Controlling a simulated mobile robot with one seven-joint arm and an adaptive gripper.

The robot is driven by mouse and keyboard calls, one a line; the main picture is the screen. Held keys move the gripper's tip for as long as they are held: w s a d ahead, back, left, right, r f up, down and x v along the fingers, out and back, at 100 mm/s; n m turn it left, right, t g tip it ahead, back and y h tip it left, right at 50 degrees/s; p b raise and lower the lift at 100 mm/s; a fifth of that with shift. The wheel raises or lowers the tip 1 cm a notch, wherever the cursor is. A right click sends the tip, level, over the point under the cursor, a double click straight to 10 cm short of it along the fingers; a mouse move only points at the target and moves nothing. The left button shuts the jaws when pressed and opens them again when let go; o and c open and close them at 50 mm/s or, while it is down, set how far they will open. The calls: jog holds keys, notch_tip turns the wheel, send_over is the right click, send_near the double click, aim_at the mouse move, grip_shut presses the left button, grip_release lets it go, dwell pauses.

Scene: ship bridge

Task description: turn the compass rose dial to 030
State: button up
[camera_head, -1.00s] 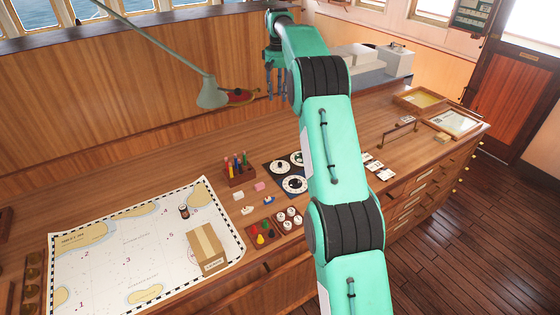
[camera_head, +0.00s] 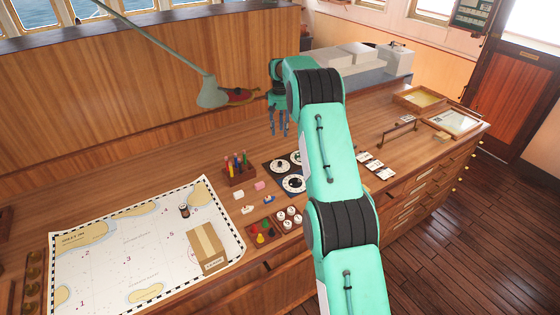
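A dark panel (camera_head: 270,165) with white round dials lies on the wooden desk, partly hidden by my arm on its right. One dial (camera_head: 279,166) is at the back left. A larger dial with a ringed face (camera_head: 294,184) is at the front. The markings are too small to read, so I cannot tell which dial is the compass rose or where it points. My gripper (camera_head: 279,132) points down above and behind the panel, apart from the dials. Its fingers look spread with nothing between them.
A pen holder (camera_head: 239,172) with coloured pens stands left of the panel. A tray of coloured pieces (camera_head: 261,233) and a tray of white round pieces (camera_head: 288,218) lie in front. A chart (camera_head: 110,262) with a cardboard box (camera_head: 207,248) is at left. A lamp (camera_head: 212,92) hangs behind.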

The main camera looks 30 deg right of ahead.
send_over(280, 162)
notch_tip(280, 162, down, 5)
jog(key=shift+r, duration=0.1)
jog(key=shift+f, duration=0.2)
notch_tip(280, 162, down, 14)
jog(key=shift+r+p, duration=0.25)
jog(key=shift+p, duration=0.15)
dwell(0.5)
grip_shut()
